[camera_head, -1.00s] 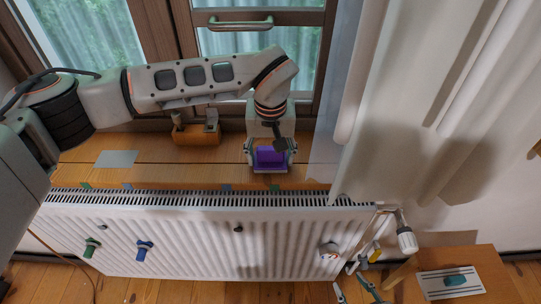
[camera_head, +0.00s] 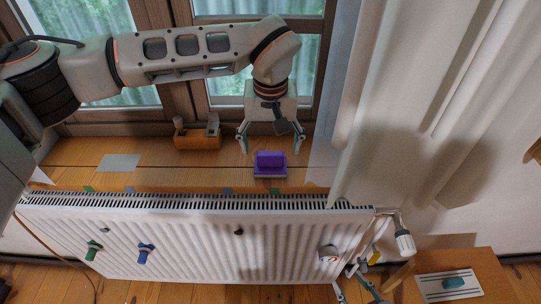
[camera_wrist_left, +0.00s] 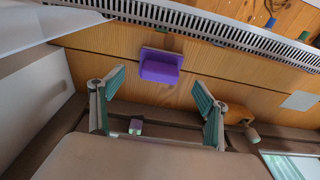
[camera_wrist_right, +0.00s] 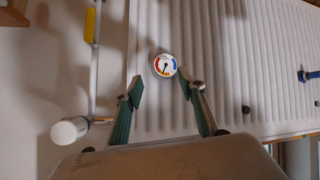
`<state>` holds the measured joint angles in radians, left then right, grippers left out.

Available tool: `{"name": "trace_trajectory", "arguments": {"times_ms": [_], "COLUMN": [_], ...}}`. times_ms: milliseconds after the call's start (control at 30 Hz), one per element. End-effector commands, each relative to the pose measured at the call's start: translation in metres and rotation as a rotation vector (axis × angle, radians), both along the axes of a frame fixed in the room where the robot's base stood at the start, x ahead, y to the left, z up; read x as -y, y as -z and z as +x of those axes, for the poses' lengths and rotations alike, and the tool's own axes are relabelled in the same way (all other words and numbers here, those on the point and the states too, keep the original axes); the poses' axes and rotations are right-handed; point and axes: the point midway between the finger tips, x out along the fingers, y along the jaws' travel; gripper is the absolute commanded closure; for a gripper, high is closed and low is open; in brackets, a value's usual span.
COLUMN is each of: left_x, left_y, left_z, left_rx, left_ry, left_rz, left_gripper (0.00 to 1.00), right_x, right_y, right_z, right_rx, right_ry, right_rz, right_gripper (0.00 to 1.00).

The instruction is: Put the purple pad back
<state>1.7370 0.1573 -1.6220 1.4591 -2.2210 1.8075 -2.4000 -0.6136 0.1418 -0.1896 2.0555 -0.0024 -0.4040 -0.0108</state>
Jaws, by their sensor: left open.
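The purple pad (camera_head: 270,160) rests on a thin lilac-grey base on the wooden windowsill, near the sill's front edge. It also shows in the left wrist view (camera_wrist_left: 161,66). My left gripper (camera_head: 269,149) is open and empty, just behind and above the pad, its fingers apart from it. In the left wrist view the fingers (camera_wrist_left: 158,82) stand wide to either side, with the pad beyond the tips. My right gripper (camera_wrist_right: 160,84) is open and empty, low in front of the radiator, with a round dial (camera_wrist_right: 165,65) beyond its fingertips.
The white radiator (camera_head: 190,240) runs below the sill, with green and blue knobs. An orange-brown block (camera_head: 197,138) and a grey sheet (camera_head: 119,162) lie left of the pad. A curtain (camera_head: 400,110) hangs to its right. A small wooden table (camera_head: 480,265) stands at lower right.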

Motion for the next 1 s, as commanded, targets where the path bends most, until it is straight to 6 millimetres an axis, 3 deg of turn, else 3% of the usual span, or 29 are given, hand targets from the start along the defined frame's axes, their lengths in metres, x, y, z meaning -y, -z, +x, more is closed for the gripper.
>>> {"name": "trace_trajectory", "arguments": {"times_ms": [100, 333, 1000], "left_x": [0.0, 0.0, 0.0], "left_y": [-0.026, -0.051, -0.055], "left_z": [-0.002, -0.007, -0.008], "left_rx": [0.005, 0.001, -0.002], "left_ry": [0.0, 0.0, 0.0], "left_rz": [0.0, 0.001, 0.0], "left_gripper": [0.25, 0.25, 0.25], "right_x": [-0.001, -0.002, -0.003], "right_y": [-0.001, -0.001, -0.002], "right_z": [-0.001, -0.003, -0.003], "right_rx": [-0.002, -0.008, -0.006], "right_ry": [0.0, 0.0, -0.001], "right_rz": [0.003, 0.006, 0.008], "right_gripper": [0.6, 0.6, 0.6]}}
